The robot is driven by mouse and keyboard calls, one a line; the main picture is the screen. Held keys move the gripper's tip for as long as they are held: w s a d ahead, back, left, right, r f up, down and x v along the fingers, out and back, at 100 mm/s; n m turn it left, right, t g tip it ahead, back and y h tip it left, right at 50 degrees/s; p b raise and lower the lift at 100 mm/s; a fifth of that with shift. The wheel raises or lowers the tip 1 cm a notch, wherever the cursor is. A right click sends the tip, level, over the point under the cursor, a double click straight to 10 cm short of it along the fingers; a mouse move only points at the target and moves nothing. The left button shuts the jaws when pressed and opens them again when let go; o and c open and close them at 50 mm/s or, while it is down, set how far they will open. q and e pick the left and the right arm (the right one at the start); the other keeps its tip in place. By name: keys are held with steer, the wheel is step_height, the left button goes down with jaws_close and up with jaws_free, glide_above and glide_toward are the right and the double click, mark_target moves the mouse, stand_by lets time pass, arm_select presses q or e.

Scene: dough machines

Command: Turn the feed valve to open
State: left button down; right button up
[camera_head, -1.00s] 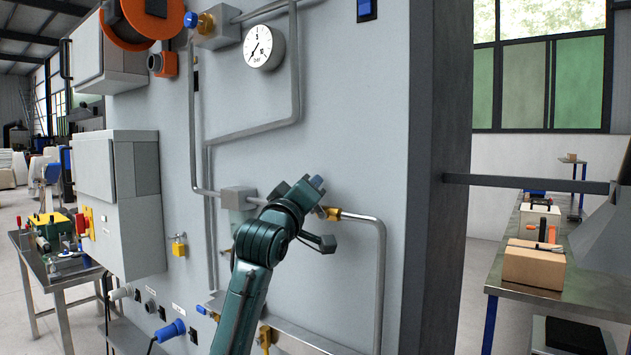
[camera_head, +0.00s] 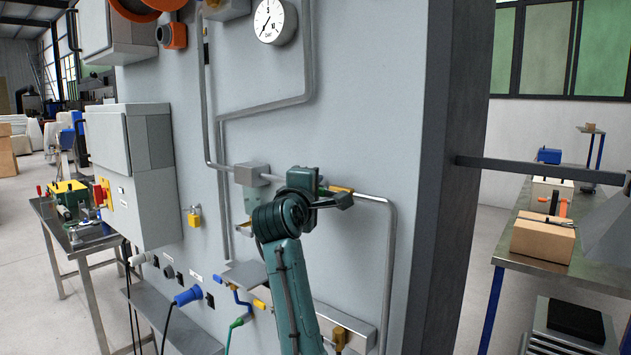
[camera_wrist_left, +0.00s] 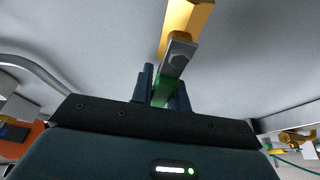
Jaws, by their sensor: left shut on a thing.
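The feed valve shows in the left wrist view as a yellow fitting (camera_wrist_left: 188,22) with a grey metal lever (camera_wrist_left: 179,54) running from it. My left gripper (camera_wrist_left: 165,90) has its two dark fingers on either side of the lever, which looks green between them. The gripper is shut on the lever. In the head view a yellow fitting (camera_head: 341,189) sits on the pipe just right of my left wrist, which hides the lever and fingertips. My right gripper is in neither view.
Grey pipes (camera_head: 388,260) run across the panel. A pressure gauge (camera_head: 270,20) is above. A yellow padlock (camera_head: 194,217) and blue plug (camera_head: 187,296) are to the left. A ledge with fittings (camera_head: 344,325) lies below. A dark post (camera_head: 458,160) stands right of the panel.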

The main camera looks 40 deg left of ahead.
arm_select(q)
steer(key=shift+f+n, duration=0.2)
steer(key=shift+n, duration=0.1)
stand_by(0.4)
steer(key=c, duration=1.4)
jaws_free()
steer(key=shift+o, duration=0.2)
steer(key=b+v, duration=0.2)
steer(key=v, duration=1.1)
steer(key=shift+r, duration=0.25)
